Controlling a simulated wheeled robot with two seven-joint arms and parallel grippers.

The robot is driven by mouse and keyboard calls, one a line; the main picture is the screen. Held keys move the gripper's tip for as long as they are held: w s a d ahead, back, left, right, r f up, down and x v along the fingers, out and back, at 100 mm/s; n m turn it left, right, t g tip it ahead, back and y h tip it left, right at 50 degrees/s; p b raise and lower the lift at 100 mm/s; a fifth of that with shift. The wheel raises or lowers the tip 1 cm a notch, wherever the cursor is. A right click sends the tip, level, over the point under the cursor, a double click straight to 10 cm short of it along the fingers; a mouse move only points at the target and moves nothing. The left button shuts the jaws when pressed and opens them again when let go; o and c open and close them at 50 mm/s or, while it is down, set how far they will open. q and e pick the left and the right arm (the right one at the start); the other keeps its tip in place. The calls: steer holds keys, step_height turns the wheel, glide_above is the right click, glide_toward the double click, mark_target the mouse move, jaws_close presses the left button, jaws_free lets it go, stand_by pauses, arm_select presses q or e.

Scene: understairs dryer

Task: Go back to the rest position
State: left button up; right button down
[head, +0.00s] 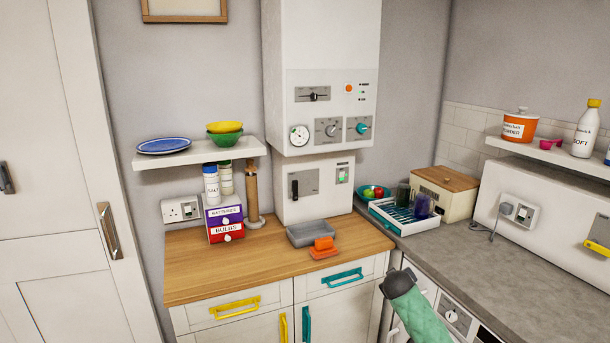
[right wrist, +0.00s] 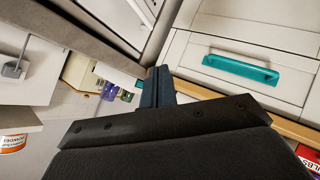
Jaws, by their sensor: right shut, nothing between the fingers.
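My right gripper (right wrist: 157,86) shows in the right wrist view with its dark fingers together and nothing between them. In the head view a green quilted shape with a dark grey end (head: 399,282) stands at the lower right, in front of the corner between the wooden worktop and the grey counter. It seems to be my right arm; its fingertips cannot be made out there. My left gripper is in neither view.
The wooden worktop (head: 205,278) holds a grey tray (head: 313,234), an orange item (head: 323,248) and labelled drawers (head: 224,223). A teal drawer handle (right wrist: 241,69) lies close to my right gripper's side. The grey counter (head: 480,235) has a dish rack and bread bin; its front is clear.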

steer(key=s+a+f+m+g+y, duration=0.15)
steer(key=s+a+f, duration=0.35)
steer(key=s+f, duration=0.75)
steer(key=s+a+f+g+y, duration=0.2)
steer(key=s+a+f+g, duration=0.15)
steer(key=s+f, duration=0.95)
steer(key=s+a+f+g, duration=0.1)
steer(key=s+f, duration=0.5)
steer(key=s, duration=0.6)
steer(key=s+a+f+g, duration=0.2)
steer(key=s+f, duration=0.5)
steer(key=s, duration=0.6)
steer(key=s+a+f+m+g, duration=0.1)
steer(key=s+f, duration=0.6)
steer(key=s, duration=0.5)
steer(key=shift+s+a+f+y, duration=0.25)
steer(key=shift+a+y, duration=0.1)
steer(key=shift+y, duration=0.1)
